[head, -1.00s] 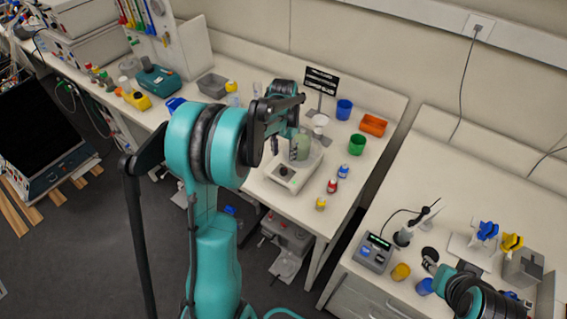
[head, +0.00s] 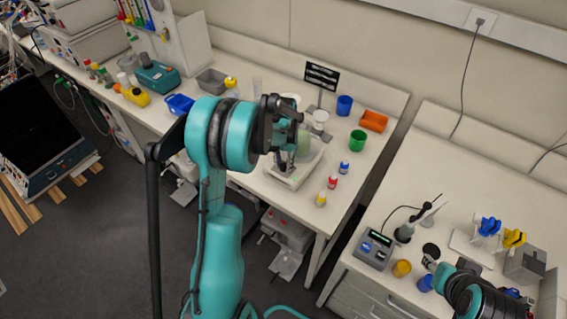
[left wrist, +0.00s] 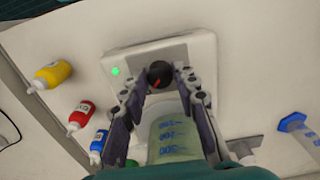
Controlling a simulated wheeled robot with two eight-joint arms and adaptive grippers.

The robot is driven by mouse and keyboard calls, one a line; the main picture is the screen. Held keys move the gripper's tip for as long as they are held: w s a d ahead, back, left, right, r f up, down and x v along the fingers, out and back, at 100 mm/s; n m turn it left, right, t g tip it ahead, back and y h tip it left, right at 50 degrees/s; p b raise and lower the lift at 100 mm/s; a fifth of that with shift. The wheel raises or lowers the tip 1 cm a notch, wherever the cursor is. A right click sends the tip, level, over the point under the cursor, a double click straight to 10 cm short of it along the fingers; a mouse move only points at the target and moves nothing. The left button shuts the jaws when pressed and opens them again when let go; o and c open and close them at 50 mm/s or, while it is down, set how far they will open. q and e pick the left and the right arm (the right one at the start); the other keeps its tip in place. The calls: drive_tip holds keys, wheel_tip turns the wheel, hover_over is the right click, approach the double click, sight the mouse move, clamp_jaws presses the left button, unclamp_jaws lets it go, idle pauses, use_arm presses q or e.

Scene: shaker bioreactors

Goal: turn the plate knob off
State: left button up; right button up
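The white stirring plate (head: 275,172) stands on the bench, partly hidden by my left gripper in the head view. In the left wrist view, its front panel (left wrist: 130,62) has a round black knob (left wrist: 159,74) with a red mark and a lit green light (left wrist: 115,71). A clear beaker of pale green liquid (left wrist: 174,138) stands on the plate. My left gripper (left wrist: 160,84) is open, its fingertips apart on either side of the knob; I cannot tell whether they touch it. My right gripper (head: 436,267) is over the right bench, its fingers too small to judge.
Yellow (left wrist: 53,74), red (left wrist: 82,116) and blue (left wrist: 98,146) capped bottles stand beside the plate. A sign (head: 321,77), blue cup (head: 344,106), green cup (head: 357,141) and orange tray (head: 373,121) are behind. A grey device (head: 374,250) stands on the right bench.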

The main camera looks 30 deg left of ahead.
use_arm(q)
clamp_jaws()
drive_tip(key=shift+n, duration=0.4)
drive_tip(key=n+b, duration=0.1)
drive_tip(key=n, duration=0.1)
drive_tip(key=shift+n, duration=0.3)
drive_tip(key=n+b, duration=0.1)
drive_tip(key=n, duration=0.3)
drive_tip(key=shift+n+b, duration=0.3)
drive_tip(key=n+b, duration=0.1)
drive_tip(key=n, duration=0.4)
drive_tip(key=shift+n+b, duration=0.35)
drive_tip(key=shift+n, duration=2.15)
